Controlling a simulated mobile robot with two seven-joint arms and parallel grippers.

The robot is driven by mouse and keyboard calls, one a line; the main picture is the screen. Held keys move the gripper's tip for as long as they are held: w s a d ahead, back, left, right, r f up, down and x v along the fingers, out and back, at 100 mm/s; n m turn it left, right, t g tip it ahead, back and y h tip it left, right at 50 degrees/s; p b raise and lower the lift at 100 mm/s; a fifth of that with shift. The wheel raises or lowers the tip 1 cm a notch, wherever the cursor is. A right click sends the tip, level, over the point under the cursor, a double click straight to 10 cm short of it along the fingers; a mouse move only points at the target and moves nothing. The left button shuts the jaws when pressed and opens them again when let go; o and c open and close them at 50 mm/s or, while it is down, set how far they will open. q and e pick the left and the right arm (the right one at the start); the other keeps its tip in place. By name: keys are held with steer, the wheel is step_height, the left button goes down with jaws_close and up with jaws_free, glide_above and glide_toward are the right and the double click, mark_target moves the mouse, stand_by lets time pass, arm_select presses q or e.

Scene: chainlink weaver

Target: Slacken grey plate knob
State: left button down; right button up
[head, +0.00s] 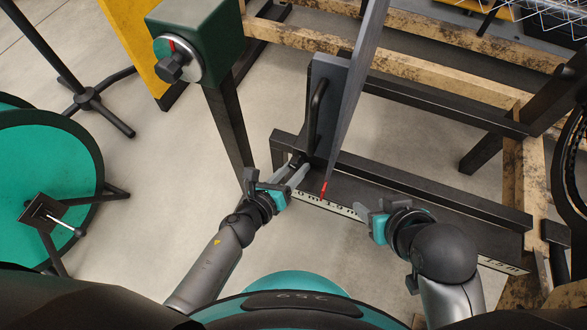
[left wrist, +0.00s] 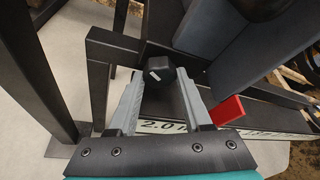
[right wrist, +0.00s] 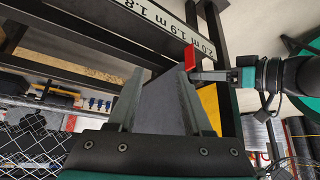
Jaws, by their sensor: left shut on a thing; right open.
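The grey plate (head: 357,95) stands upright on the dark rail, with a black handle (head: 317,112) on its mounting block and a red pointer (head: 323,190) at the scale strip. Its black faceted knob (left wrist: 158,72) is between the fingertips of my left gripper (left wrist: 159,80), which is shut on it. In the head view my left gripper (head: 298,174) reaches the block's lower left side, and the knob is mostly hidden. My right gripper (head: 366,214) is open and empty, right of the pointer, in front of the rail. The plate (right wrist: 160,108) shows beyond its fingers in the right wrist view.
A green box with a round dial (head: 178,62) stands on a dark post at the upper left. A green disc on a stand (head: 45,185) is at the far left. The rail (head: 430,195) and worn yellow frame (head: 440,75) extend right. Floor between is clear.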

mark_target(294, 169)
arm_select(q)
steer(key=shift+n+h, duration=0.3)
steer(key=shift+n, duration=0.3)
arm_select(e)
steer(key=shift+w+a+f+t+y, duration=0.15)
steer(key=shift+w+a+t+y, duration=0.15)
steer(key=shift+w+a+t, duration=0.3)
steer(key=shift+s+a, duration=0.1)
arm_select(q)
steer(key=shift+c, duration=1.8)
jaws_free()
steer(key=p+v, duration=0.1)
steer(key=v, duration=0.4)
steer(key=shift+a, duration=0.1)
steer(key=p+v, duration=0.2)
steer(key=v, duration=0.8)
arm_select(e)
steer(key=s+d+f+g+h, duration=0.1)
steer(key=s+d+f+g, duration=0.2)
steer(key=shift+s+d+f+g+h, duration=0.15)
steer(key=shift+d+f+g+h, duration=0.15)
steer(key=shift+d+g, duration=0.1)
